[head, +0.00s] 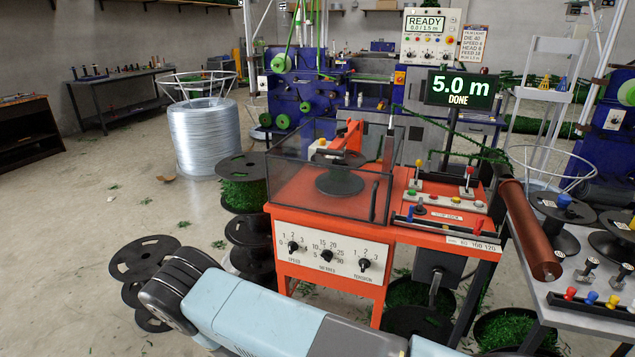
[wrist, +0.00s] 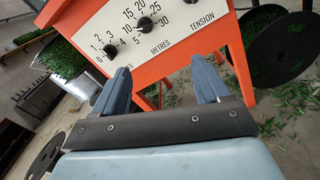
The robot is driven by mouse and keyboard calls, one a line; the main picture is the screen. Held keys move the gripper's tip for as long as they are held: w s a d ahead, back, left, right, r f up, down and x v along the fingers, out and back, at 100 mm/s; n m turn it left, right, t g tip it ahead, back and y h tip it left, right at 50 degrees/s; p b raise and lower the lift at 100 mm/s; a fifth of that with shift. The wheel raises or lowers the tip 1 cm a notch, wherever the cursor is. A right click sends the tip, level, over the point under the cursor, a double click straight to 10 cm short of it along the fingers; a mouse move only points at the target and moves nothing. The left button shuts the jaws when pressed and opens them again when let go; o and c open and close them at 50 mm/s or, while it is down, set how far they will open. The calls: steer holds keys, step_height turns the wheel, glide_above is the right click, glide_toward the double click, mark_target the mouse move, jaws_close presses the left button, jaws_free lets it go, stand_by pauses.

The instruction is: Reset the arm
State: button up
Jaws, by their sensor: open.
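My gripper (wrist: 160,85) is open and empty in the wrist view. Its two dark fingers stand apart in front of the orange machine's panel. The panel (head: 326,262) carries three black knobs, marked speed, metres and tension. In the wrist view the speed knob (wrist: 111,50) and the metres knob (wrist: 145,24) show beyond the fingers. My pale blue arm (head: 265,318) lies across the bottom of the head view. The gripper itself is out of the head view.
The orange machine (head: 290,225) has a clear guarded box with a black spool (head: 340,180). A display (head: 460,88) reads 5.0 m DONE. Stacked black reels (head: 250,240) stand at its left, a copper-coloured roller (head: 530,230) at its right. Floor at left is fairly open.

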steer(key=d+r+m+g+h, duration=0.2)
steer(key=d+r+m+g, duration=0.35)
steer(key=r, duration=0.55)
steer(key=w+d+r+m+g+h, duration=0.15)
steer(key=d+r+m+g, duration=0.35)
steer(key=r, duration=0.6)
steer(key=d+r+m+g+h, duration=0.2)
steer(key=d+r+m+g, duration=0.35)
steer(key=r, duration=0.55)
steer(key=s+d+r+m+t+y, duration=0.1)
steer(key=s+d+r+m+y, duration=0.2)
steer(key=s+r, duration=0.4)
steer(key=s+d+r+m+t+y, duration=0.2)
steer(key=s+d+r+m+y, duration=0.1)
steer(key=s+r, duration=0.5)
steer(key=s+d+r+m+t+y, duration=0.1)
steer(key=s+d+r+m+y, duration=0.2)
steer(key=s+r+m+y, duration=0.2)
steer(key=s+r, duration=0.3)
steer(key=r, duration=0.2)
steer(key=shift+d+r+t+y, duration=0.15)
steer(key=shift+d+t+y, duration=0.15)
steer(key=shift+d+y, duration=0.1)
steer(key=shift+s, duration=0.1)
